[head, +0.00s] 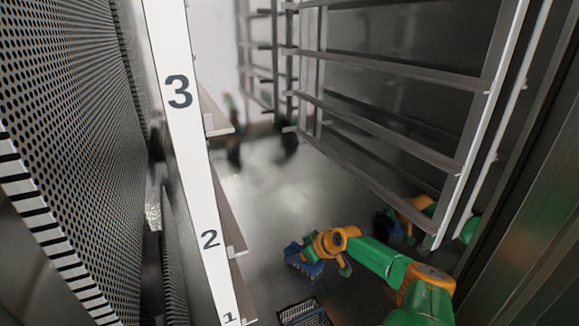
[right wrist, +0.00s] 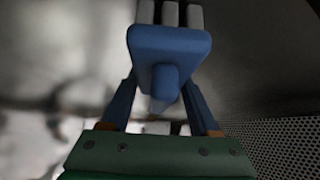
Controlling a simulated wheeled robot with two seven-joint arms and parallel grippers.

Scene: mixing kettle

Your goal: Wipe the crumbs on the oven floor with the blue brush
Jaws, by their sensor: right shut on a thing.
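The blue brush (right wrist: 168,45) fills the upper middle of the right wrist view, its grey bristle blocks pointing to the top. My right gripper (right wrist: 163,100) is shut on the brush's handle, with a blue finger on each side. In the head view my right arm reaches in from the lower right, and the brush (head: 303,262) is at its end, low near the oven floor (head: 270,205). I cannot tell whether the bristles touch the floor. I can make out no crumbs for certain. My left gripper is not in view.
A white strip numbered 1 to 3 (head: 187,130) and a perforated panel (head: 70,120) stand on the left. Metal rack rails (head: 400,70) line the right side. A dark grated piece (head: 303,312) lies at the bottom. Bare floor lies between strip and rack.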

